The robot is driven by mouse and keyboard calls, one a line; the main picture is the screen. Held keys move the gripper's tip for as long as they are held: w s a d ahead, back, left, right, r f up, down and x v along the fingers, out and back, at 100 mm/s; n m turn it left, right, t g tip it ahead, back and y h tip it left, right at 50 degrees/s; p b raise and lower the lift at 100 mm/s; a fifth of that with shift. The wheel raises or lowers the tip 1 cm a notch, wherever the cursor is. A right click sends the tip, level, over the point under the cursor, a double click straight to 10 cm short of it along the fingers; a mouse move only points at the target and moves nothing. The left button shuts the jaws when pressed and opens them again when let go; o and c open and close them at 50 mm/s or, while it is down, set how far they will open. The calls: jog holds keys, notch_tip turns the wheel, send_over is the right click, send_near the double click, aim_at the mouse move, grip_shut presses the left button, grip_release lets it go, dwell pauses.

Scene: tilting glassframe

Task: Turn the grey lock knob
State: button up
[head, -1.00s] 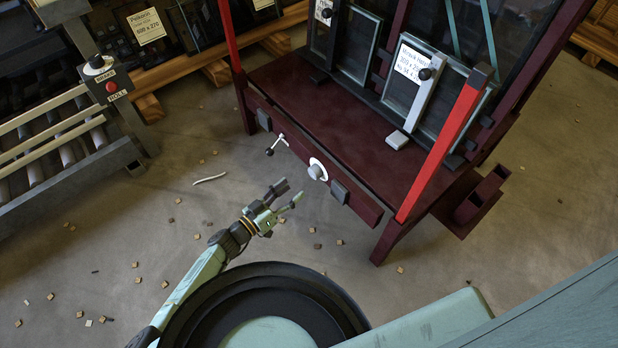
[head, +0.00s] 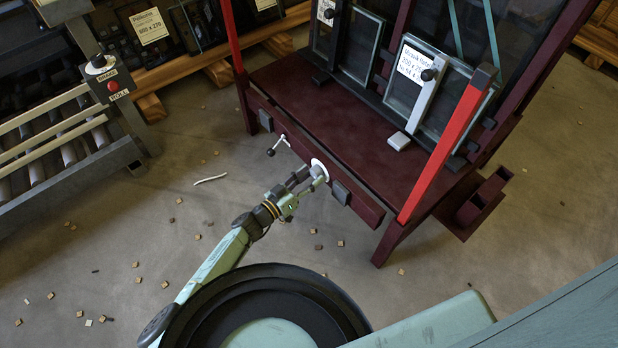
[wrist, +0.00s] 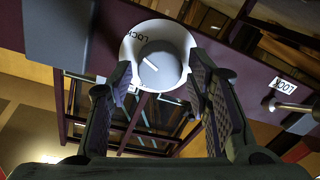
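The grey lock knob (head: 317,172) sits on a white round plate on the front beam of the dark red frame. In the wrist view the knob (wrist: 160,68) is a round grey disc with a white pointer line, and its plate (wrist: 136,43) reads "LOCK". My gripper (head: 306,181) is at the knob in the head view. In the wrist view my gripper (wrist: 160,88) is open, with one finger on each side of the knob. A gap shows between the knob and the right finger; contact at the left finger is unclear.
A small crank handle (head: 277,145) is left of the knob on the same beam (head: 362,204); the wrist view shows a handle (wrist: 295,107) by another "LOCK" label. Dark blocks (head: 340,192) flank the knob. A red post (head: 448,145) rises at right. Small pieces litter the floor.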

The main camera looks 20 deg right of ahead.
jog(key=c, duration=0.8)
jog(key=shift+f+m+b, duration=0.15)
jog(key=shift+m+b, duration=0.35)
jog(key=shift+b, duration=0.25)
jog(key=shift+c, duration=0.2)
jog(key=shift+m, duration=0.3)
jog(key=shift+r, duration=0.2)
jog(key=o, duration=1.2)
jog(key=shift+c, duration=0.2)
jog(key=v, duration=1.2)
